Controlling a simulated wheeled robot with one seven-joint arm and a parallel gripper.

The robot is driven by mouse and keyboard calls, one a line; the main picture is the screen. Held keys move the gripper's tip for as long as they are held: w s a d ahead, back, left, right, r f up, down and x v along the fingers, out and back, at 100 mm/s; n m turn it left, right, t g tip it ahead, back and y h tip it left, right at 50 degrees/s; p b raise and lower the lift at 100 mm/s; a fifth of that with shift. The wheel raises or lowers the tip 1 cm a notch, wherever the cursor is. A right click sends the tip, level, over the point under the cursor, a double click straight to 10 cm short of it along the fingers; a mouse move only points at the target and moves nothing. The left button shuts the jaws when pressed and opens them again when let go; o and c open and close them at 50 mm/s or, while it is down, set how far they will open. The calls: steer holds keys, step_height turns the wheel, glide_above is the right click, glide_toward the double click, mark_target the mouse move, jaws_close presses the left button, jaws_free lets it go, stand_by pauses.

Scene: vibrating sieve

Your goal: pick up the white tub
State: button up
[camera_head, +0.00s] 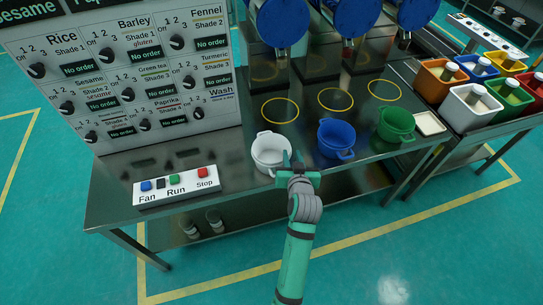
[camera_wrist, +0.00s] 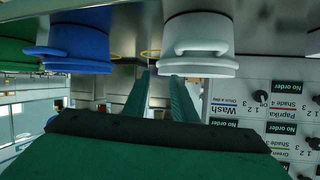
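The white tub (camera_head: 265,157) stands upright on the metal table near its front edge, with a handle towards the front. It also shows at the top of the wrist view, right of centre (camera_wrist: 200,50), where the picture is upside down. My gripper (camera_head: 293,160) is at the tub's front right side, between it and the blue tub. In the wrist view my two teal fingers (camera_wrist: 161,82) are apart with nothing between them, and the right finger's tip is close to the white tub's rim and handle. I cannot tell whether it touches.
The blue tub (camera_head: 336,142) stands close to the right of my gripper, with the green tub (camera_head: 396,124) beyond it. A Fan/Run/Stop button box (camera_head: 176,191) lies to the left. A label panel (camera_head: 120,85) rises behind. Coloured bins (camera_head: 470,105) stand at the far right.

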steer(key=shift+x, duration=2.35)
jaws_close()
